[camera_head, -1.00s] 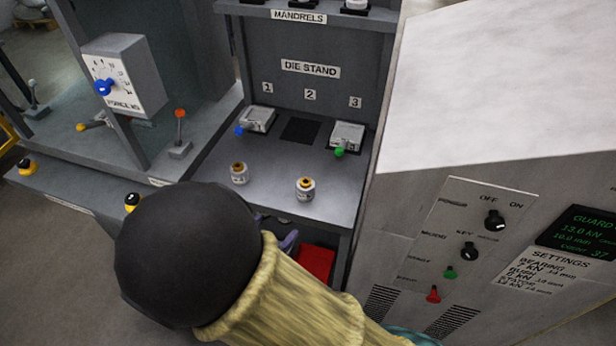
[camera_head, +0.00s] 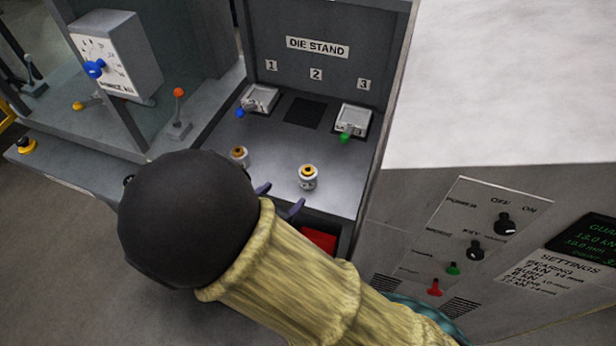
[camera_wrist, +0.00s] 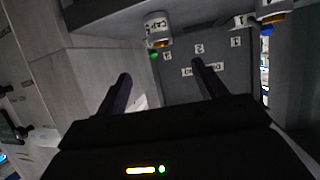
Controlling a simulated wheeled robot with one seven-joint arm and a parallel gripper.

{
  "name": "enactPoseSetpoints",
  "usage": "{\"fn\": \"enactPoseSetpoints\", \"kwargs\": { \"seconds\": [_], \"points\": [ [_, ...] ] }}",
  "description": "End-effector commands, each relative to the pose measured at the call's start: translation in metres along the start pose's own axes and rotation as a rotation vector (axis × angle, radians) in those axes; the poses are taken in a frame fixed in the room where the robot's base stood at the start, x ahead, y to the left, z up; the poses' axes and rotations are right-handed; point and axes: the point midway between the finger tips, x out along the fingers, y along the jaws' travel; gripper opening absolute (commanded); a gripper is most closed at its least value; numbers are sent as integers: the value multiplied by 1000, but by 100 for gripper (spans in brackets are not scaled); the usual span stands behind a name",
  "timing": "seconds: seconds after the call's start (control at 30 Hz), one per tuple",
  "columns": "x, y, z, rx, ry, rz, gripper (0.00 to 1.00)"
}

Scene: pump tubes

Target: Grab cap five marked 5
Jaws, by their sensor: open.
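Two small white caps with yellow-and-dark tops stand on the die stand's grey surface. The right cap (camera_head: 308,177) is fully visible in the head view. It also shows in the wrist view (camera_wrist: 157,28), upside down, with a "CAP" label whose number I cannot read clearly. The left cap (camera_head: 239,155) is partly covered by my arm and shows at the top right of the wrist view (camera_wrist: 271,11). My gripper (camera_head: 279,198) is open and empty, its two dark purple fingers (camera_wrist: 161,70) in front of the stand's edge, nearest the right cap and apart from it.
Two clamps with blue (camera_head: 240,113) and green (camera_head: 345,138) knobs stand behind the caps, beside a dark square recess (camera_head: 304,112). A red bin (camera_head: 319,239) lies below the stand's front edge. The control cabinet (camera_head: 440,230) bounds the right side.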

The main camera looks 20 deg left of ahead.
Motion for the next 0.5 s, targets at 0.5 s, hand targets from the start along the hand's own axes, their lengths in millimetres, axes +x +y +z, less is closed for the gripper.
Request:
{"fn": "enactPoseSetpoints", "kwargs": {
  "seconds": [0.5],
  "points": [
    [93,2,0,-1,1,8,70]
  ]
}}
